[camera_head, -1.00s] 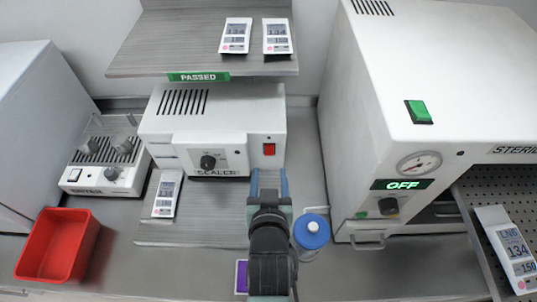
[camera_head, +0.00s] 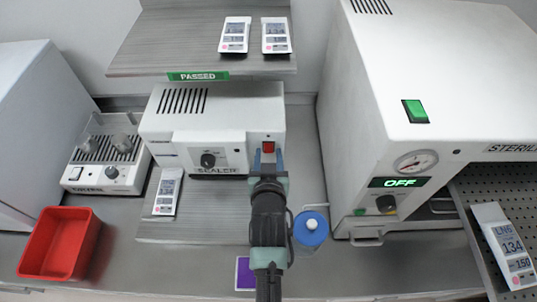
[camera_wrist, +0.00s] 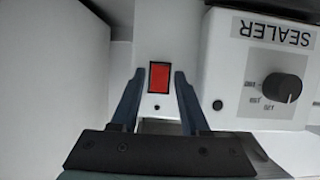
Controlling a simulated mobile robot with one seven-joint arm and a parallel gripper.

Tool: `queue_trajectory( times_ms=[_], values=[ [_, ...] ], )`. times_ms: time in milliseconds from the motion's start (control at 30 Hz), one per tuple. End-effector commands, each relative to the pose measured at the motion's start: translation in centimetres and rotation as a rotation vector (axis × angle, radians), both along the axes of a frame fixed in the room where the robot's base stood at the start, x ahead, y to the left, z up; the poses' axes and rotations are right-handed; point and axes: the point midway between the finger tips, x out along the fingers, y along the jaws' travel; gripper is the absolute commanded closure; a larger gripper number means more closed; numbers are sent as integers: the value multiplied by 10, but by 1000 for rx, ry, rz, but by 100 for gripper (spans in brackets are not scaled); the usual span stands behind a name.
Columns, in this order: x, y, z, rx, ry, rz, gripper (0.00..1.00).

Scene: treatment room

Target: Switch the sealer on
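The sealer (camera_head: 165,128) is a white box with vents on top, a black dial (camera_head: 208,160) and a red rocker switch (camera_head: 268,147) at the right of its front. In the wrist view the red switch (camera_wrist: 159,76) lies between the fingertips, with the dial (camera_wrist: 282,88) and SEALER label to the right. My gripper (camera_head: 267,158) is at the sealer's front, right at the switch. In the wrist view my gripper (camera_wrist: 157,75) has its fingers apart, with nothing between them but the switch behind. I cannot tell whether the fingertips touch the panel.
A blue-lidded bottle (camera_head: 311,228) stands just right of my arm. A pouch (camera_head: 167,192) lies left on the sealer's grey board. A shelf with two pouches overhangs the sealer. The sterilizer (camera_head: 365,90), reading OFF, is at right; a red bin (camera_head: 91,255) is at left.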

Motion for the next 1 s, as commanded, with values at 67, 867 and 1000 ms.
queue_trajectory(
  times_ms=[67,867,1000],
  values=[
    [0,0,0,0,0,0,71],
    [0,0,-14,0,-172,0,100],
    [0,0,-13,0,-227,0,100]
  ],
)
